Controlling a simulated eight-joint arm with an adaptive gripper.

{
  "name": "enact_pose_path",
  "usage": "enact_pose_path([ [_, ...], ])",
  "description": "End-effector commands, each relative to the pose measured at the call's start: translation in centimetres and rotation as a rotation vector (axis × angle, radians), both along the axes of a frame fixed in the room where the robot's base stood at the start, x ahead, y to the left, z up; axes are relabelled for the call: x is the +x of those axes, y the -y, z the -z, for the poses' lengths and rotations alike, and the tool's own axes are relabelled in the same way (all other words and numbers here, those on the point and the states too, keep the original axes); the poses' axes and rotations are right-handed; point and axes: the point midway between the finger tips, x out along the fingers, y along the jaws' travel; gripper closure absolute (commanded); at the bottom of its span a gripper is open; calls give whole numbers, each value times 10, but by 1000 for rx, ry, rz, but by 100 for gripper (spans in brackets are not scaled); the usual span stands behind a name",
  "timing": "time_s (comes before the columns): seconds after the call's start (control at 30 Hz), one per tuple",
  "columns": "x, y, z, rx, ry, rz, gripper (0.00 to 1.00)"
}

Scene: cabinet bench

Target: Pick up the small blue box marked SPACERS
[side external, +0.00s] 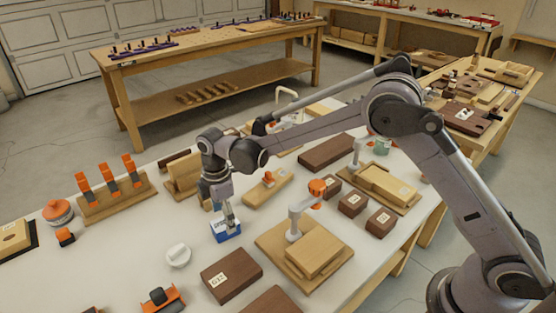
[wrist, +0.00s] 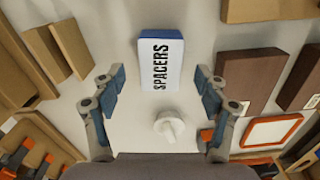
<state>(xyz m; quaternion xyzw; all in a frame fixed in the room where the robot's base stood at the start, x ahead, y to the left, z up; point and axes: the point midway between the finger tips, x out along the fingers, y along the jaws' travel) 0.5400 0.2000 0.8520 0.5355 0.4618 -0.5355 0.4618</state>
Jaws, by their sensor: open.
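The small blue box (side external: 225,232) stands on the white bench, with a white face lettered in dark print. In the wrist view the box (wrist: 161,62) shows its white SPACERS face and a blue edge along the top. My gripper (side external: 228,216) is right over the box in the side view. In the wrist view my gripper (wrist: 158,82) is open, with one blue-padded finger on each side and the box between and a little beyond the fingertips. I see no finger touching the box; in the side view contact is hard to tell.
A white round knob (side external: 178,255) sits just left of the box, and it shows below the box in the wrist view (wrist: 169,125). A brown block (side external: 231,275) lies in front. A wooden board with an orange-topped clamp (side external: 296,228) stands to the right.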

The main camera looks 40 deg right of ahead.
Motion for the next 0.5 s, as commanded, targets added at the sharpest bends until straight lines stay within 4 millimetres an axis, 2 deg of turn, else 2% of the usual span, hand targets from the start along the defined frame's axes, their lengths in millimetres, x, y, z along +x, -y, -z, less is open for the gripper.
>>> enact_pose_path([
  [0.1,0,0,19,0,0,0,26],
  [0.23,0,0,33,0,1,0,26],
  [0.5,-1,0,39,0,1,1,26],
])
